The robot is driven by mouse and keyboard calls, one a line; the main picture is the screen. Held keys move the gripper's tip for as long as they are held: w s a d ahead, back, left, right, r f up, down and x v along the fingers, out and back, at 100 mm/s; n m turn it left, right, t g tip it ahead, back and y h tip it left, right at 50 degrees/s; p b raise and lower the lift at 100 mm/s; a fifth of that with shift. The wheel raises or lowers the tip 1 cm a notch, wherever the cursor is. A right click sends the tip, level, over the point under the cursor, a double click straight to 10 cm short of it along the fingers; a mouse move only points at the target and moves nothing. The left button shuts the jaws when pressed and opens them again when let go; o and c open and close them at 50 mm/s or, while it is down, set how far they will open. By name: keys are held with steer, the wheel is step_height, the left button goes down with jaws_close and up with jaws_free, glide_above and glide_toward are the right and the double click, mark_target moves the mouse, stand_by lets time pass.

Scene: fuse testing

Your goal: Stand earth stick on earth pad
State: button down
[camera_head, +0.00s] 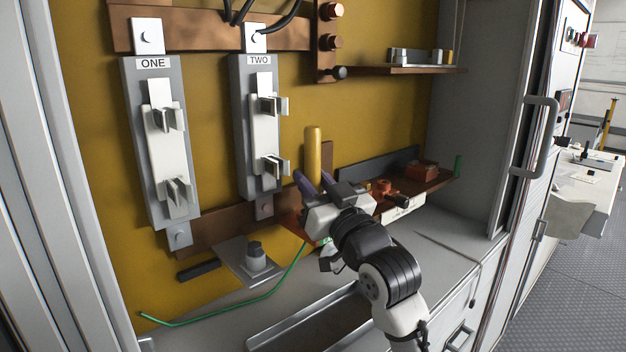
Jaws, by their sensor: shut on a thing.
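My gripper (314,184) is in the middle of the view, in front of the yellow back wall. Its purple-tinted fingers are shut on an upright yellow rod, which I take to be the earth stick (313,150). The stick's upper part shows above the fingers; its lower end is hidden behind my gripper. A green cable (272,291) runs from below my gripper down to the left across the bench. Left of my gripper lies a grey plate (235,254) with a round stud, possibly the earth pad. The stick is apart from this plate.
Two white fuse holders, ONE (160,140) and TWO (262,130), with protruding clips stand left of my gripper. A brown shelf (432,184) with small parts is at right. A dark bar (198,270) lies left of the plate. The bench front has a long recess (310,325).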

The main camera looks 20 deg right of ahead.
steer(key=shift+f+b, duration=0.15)
steer(key=shift+b, duration=0.15)
steer(key=c, duration=1.2)
jaws_free()
steer(key=shift+o, duration=0.2)
steer(key=shift+r+p, duration=0.3)
steer(key=shift+p, duration=0.1)
steer(key=b+v, duration=0.3)
steer(key=v, duration=0.9)
steer(key=shift+b, duration=0.3)
steer(key=shift+f, duration=0.15)
